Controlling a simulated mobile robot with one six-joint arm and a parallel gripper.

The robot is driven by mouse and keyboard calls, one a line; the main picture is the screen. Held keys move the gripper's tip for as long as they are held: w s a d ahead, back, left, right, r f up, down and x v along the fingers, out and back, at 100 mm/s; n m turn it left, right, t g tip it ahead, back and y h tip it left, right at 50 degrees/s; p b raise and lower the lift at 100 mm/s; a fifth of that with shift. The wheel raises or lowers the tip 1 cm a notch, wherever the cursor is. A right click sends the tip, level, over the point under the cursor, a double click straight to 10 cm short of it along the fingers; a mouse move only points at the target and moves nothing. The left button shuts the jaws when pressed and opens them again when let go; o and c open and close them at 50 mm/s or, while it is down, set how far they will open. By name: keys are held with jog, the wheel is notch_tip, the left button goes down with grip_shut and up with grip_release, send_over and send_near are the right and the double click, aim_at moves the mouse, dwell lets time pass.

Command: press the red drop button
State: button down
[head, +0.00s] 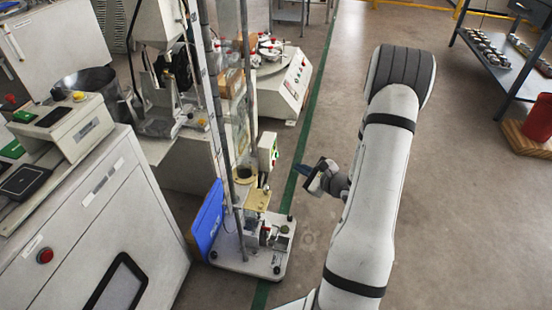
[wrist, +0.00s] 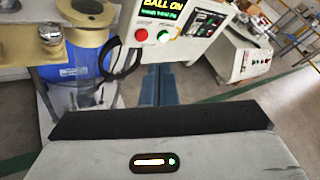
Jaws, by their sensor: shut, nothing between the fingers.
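A white control box (wrist: 175,28) with a lit display reading "BALL ON" is at the top of the wrist view. Its red button (wrist: 141,35) is at the lower left of its face, beside a green button (wrist: 163,38). The box also shows in the head view (head: 268,152), mounted by the vertical poles; the red button cannot be made out there. My gripper (wrist: 160,72) is shut and empty, its blue fingers pointing toward the box, below the two buttons. In the head view my gripper (head: 300,168) is to the right of the box, with a gap between them.
The ball-drop stand's base plate (head: 245,262) is on the floor, with a blue panel (head: 206,220) at its left. A grey cabinet (head: 95,215) is at left.

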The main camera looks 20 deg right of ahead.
jog(key=d, duration=0.1)
jog(key=d+f+m+h, duration=0.2)
jog(key=d, duration=0.1)
jog(key=shift+s+t, duration=0.2)
jog(key=shift+t, duration=0.1)
jog(key=shift+a, duration=0.1)
jog(key=w+a, duration=0.5)
jog(key=a, duration=0.2)
jog(key=shift+a, duration=0.15)
jog(key=shift+a, duration=0.1)
dwell(1.8)
jog(key=shift+w+a, duration=0.2)
jog(key=shift+w, duration=0.05)
